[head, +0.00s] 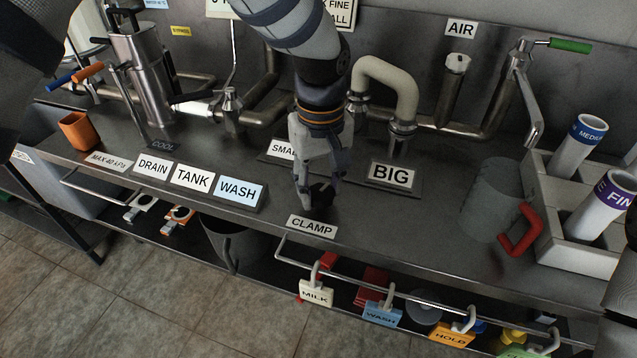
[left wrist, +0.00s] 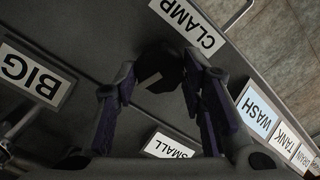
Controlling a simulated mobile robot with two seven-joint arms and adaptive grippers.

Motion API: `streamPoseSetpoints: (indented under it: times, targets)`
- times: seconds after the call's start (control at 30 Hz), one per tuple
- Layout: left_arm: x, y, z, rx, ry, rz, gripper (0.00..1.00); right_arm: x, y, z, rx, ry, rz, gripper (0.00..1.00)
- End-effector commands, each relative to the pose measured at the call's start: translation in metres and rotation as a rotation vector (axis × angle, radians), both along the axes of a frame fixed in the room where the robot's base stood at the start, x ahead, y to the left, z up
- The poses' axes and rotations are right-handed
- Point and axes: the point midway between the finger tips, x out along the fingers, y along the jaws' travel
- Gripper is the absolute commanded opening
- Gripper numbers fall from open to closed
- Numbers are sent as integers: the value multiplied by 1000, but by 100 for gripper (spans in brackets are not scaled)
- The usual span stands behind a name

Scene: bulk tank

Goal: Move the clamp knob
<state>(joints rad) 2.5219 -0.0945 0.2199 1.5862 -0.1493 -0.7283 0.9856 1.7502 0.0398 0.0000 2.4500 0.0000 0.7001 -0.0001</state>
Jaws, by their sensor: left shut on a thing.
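The clamp knob (head: 321,194) is a small black knob on the steel counter, just behind the white CLAMP label (head: 312,226). It also shows as a dark shape in the left wrist view (left wrist: 160,72), between the fingers and close to the CLAMP label (left wrist: 188,24). My left gripper (head: 318,186) points down at the knob from above and is shut on it. The fingers cover part of the knob in the head view. Its exact turn angle is hard to tell. My right gripper is not in view.
BIG (head: 391,176) and SMALL labels stand close behind the gripper. DRAIN, TANK and WASH labels (head: 238,191) lie to the left. A red-handled grey jug (head: 492,200) stands right, beside a pale holder with tubes. A rail with hanging tags (head: 316,291) runs below the front edge.

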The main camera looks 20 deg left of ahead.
Motion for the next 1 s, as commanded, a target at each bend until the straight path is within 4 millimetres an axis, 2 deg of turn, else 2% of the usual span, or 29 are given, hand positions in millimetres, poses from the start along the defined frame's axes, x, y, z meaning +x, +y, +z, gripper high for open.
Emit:
streamPoseSetpoints:
  times: [0.4, 1.0]
  targets:
    - [0, -1, 1, 0, -2, -395, 10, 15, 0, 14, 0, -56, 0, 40]
    - [0, -2, -1, 0, 3, -880, 10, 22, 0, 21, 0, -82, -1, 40]
